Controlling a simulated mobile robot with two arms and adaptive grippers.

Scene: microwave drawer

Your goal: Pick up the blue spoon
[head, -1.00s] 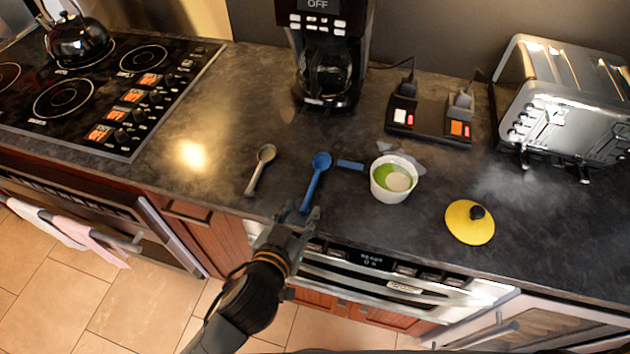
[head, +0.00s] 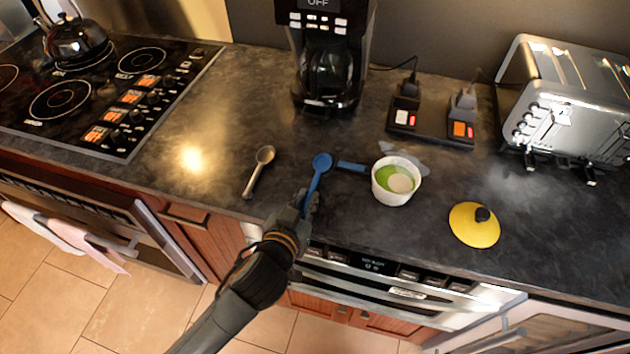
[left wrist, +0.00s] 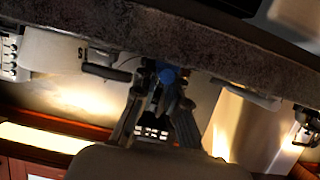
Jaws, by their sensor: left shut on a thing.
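The blue spoon (head: 319,170) lies at the front of the dark counter in the head view, its bowl pointing away from me and its handle toward the edge. My left gripper (head: 307,203) is at the counter's front edge, shut on the handle end. In the left wrist view, my left gripper (left wrist: 160,98) has its fingers around the handle, and a round blue part of the blue spoon (left wrist: 168,75) shows between the tips. The fingers hide the handle's near end. I cannot tell whether the spoon is clear of the counter. My right gripper is not in view.
A grey spoon (head: 258,172) lies to the left. A small blue piece (head: 352,167) and a white bowl (head: 396,181) with green and pale contents are to the right. A yellow lid (head: 474,225) lies further right. A coffee maker (head: 328,60) stands behind.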

